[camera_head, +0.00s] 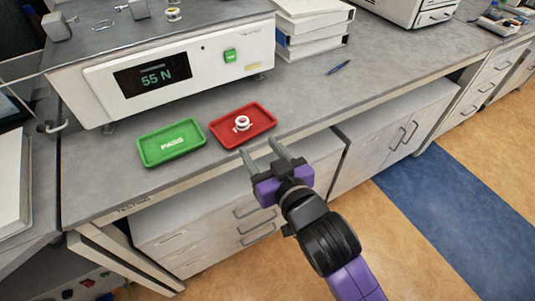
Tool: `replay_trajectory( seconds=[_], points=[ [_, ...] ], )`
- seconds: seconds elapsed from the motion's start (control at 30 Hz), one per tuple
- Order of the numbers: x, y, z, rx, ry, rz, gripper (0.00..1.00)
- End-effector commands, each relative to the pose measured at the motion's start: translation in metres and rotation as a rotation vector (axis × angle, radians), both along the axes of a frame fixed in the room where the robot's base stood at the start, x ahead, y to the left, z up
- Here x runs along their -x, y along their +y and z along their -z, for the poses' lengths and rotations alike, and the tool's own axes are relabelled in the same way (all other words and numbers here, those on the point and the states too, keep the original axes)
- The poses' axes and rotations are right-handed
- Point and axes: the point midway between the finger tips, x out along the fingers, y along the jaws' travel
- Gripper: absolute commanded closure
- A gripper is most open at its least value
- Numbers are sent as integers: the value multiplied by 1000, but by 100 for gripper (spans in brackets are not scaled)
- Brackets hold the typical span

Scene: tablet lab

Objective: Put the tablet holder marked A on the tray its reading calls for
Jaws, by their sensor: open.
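A small round white tablet holder (242,123) sits on the red tray (262,113), near its middle. Another small round holder (173,14) with a yellowish part is on top of the tester (110,52) at the back left. I cannot read a letter on either one. The tester's display (152,76) reads 55 N. The green tray (153,155) is marked PASS and is empty. The holder covers the middle of the red tray, and I read no word there. My gripper (259,147) is open and empty, just in front of the red tray and its holder.
A green button (230,56) is on the tester's front. White binders (312,28) and a blue pen (339,68) lie farther right on the grey bench (385,72). The bench is clear between the red tray and the pen. Drawers are below the bench edge.

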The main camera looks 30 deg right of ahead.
Motion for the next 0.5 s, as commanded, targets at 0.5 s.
replay_trajectory(
  seconds=[0.5],
  points=[
    [36,-1,24,6,20,-20,47]
  ],
)
